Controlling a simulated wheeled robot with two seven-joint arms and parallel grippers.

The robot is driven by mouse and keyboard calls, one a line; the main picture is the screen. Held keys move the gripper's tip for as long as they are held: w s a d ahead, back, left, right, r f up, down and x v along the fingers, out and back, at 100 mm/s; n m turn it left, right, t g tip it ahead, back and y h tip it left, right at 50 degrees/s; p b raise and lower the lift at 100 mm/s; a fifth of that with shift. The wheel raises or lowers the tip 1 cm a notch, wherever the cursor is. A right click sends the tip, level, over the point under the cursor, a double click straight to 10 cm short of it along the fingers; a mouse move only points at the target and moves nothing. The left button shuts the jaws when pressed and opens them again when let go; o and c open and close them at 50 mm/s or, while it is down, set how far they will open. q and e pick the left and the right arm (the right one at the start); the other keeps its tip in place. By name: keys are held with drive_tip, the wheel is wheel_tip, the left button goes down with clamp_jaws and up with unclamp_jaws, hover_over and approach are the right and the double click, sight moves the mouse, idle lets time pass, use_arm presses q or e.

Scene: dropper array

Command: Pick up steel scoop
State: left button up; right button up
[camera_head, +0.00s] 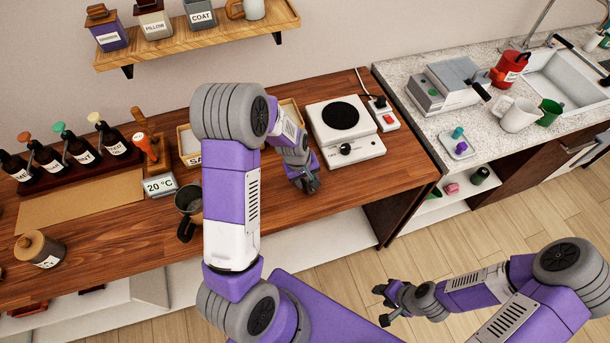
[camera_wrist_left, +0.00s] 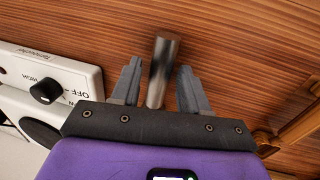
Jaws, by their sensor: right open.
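A steel bar, which looks like the handle of the steel scoop (camera_wrist_left: 161,70), lies over the wood in the left wrist view. My left gripper (camera_wrist_left: 158,88) is open, with one finger on each side of the bar and a visible gap to both. In the head view my left gripper (camera_head: 311,184) is low over the wooden counter, just left of the hot plate's front corner. The scoop is not visible there, and its bowl end cannot be made out. My right gripper (camera_head: 388,305) is open and empty over the floor, away from the counter.
A white hot plate (camera_head: 345,135) stands right of my left gripper. A wooden tray (camera_head: 189,147) is partly hidden behind my left arm. A dark mug (camera_head: 188,205) and a temperature display (camera_head: 160,185) stand to the left. The counter's front edge is close.

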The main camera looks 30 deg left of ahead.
sight(307, 180)
use_arm(q)
clamp_jaws()
wheel_tip(307, 180, up, 10)
drive_tip(key=p, duration=0.1)
idle(0.5)
